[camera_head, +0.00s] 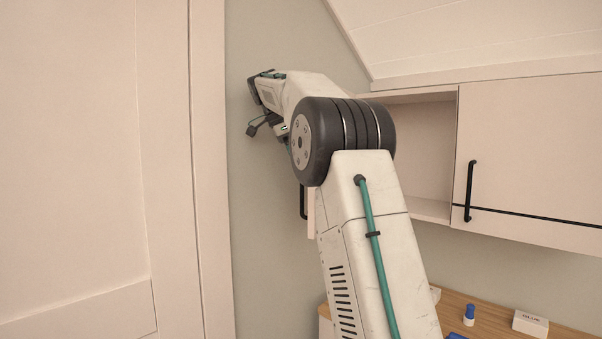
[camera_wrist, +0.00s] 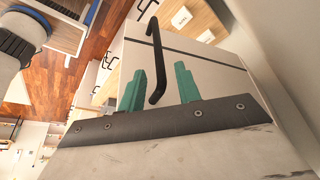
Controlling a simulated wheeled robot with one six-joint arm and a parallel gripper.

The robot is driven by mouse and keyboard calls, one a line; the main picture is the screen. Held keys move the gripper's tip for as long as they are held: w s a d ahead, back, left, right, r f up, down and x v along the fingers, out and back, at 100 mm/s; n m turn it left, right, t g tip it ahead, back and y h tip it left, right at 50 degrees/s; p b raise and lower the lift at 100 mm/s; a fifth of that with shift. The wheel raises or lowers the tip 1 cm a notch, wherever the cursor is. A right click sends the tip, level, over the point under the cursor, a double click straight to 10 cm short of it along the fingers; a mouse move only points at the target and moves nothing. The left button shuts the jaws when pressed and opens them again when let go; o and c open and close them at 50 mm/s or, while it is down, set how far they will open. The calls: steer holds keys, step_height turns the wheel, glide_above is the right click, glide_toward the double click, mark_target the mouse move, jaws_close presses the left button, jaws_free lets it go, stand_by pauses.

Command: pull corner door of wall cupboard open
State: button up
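The wall cupboard's corner door stands swung out from the cupboard. In the head view its pale edge (camera_head: 311,212) and black handle (camera_head: 303,201) show just left of my arm; my arm hides most of it. The cupboard's open compartment (camera_head: 425,145) shows behind my arm. In the wrist view, the door's pale face (camera_wrist: 215,62) with a dark stripe fills the middle. My gripper (camera_wrist: 159,69) is open, its two green fingers apart. The black handle (camera_wrist: 156,50) shows between them, nearer the left finger; I cannot tell whether they touch.
A neighbouring cupboard door (camera_head: 530,150) with a black handle is shut at the right. A wooden desk (camera_head: 490,328) below bears a blue-capped bottle (camera_head: 469,315) and a white box (camera_head: 530,323). A large pale door (camera_head: 90,150) stands at the left; the sloped ceiling (camera_head: 470,35) is above.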

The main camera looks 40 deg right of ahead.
steer(key=shift+v, duration=1.45)
